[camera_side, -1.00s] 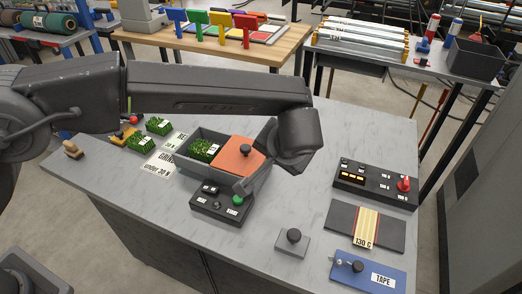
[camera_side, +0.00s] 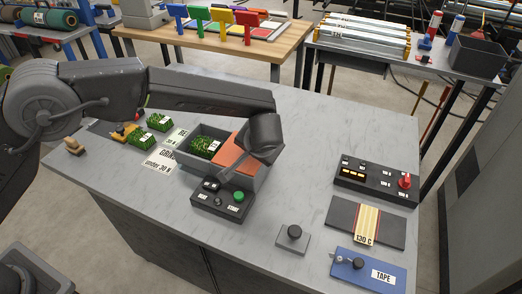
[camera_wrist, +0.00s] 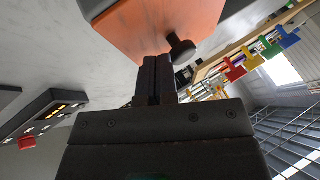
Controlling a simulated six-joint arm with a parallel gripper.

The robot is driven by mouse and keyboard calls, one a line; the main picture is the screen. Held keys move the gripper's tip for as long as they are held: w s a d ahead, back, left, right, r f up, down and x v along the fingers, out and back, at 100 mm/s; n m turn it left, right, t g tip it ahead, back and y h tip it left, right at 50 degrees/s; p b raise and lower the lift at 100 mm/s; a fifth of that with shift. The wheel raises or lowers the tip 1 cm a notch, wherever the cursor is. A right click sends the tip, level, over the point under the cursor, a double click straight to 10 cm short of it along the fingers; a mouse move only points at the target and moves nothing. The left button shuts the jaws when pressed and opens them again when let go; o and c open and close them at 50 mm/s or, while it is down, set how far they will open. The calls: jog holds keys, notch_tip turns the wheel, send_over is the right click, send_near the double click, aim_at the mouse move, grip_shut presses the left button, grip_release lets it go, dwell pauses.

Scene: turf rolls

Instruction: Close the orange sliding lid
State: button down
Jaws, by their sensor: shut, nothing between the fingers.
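The orange sliding lid (camera_side: 228,151) lies over the right part of a grey box (camera_side: 243,184). Green turf (camera_side: 203,146) shows in the uncovered left part. My shut, empty fingers (camera_wrist: 157,62) point toward the lid, just left of the knob there. I cannot tell whether they touch it.
A dark control box with a green button (camera_side: 239,196) stands close in front of the grey box. Two turf pieces (camera_side: 158,122) lie to the left. A panel with a red knob (camera_side: 404,181) and a small knobbed plate (camera_side: 293,236) are right, with bare tabletop between.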

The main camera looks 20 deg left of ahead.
jog(key=a, duration=1.2)
jog(key=shift+a, duration=0.4)
